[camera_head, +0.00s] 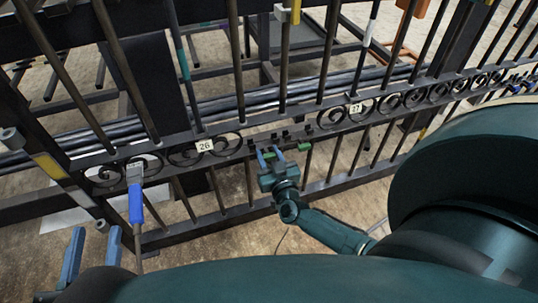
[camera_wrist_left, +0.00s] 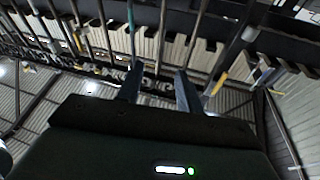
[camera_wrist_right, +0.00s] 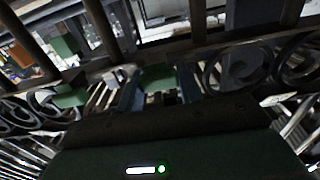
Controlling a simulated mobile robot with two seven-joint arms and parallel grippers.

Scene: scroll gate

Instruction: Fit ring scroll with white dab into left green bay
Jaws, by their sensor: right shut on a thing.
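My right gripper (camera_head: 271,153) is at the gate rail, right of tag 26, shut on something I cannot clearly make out. In the right wrist view its fingers (camera_wrist_right: 160,90) straddle a green piece (camera_wrist_right: 157,77); a second green piece (camera_wrist_right: 70,97) lies left of them. In the head view one green piece (camera_head: 304,146) shows just right of the gripper. A small white patch (camera_wrist_right: 115,75) shows by the left finger in the right wrist view; I cannot tell whether it is the dab. My left gripper (camera_head: 92,252) is open and empty at lower left.
The dark gate has bars and a band of scrolls (camera_head: 395,101), with white tags 26 (camera_head: 204,146) and 27 (camera_head: 355,108). Dark pipes (camera_head: 300,90) lie behind the gate.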

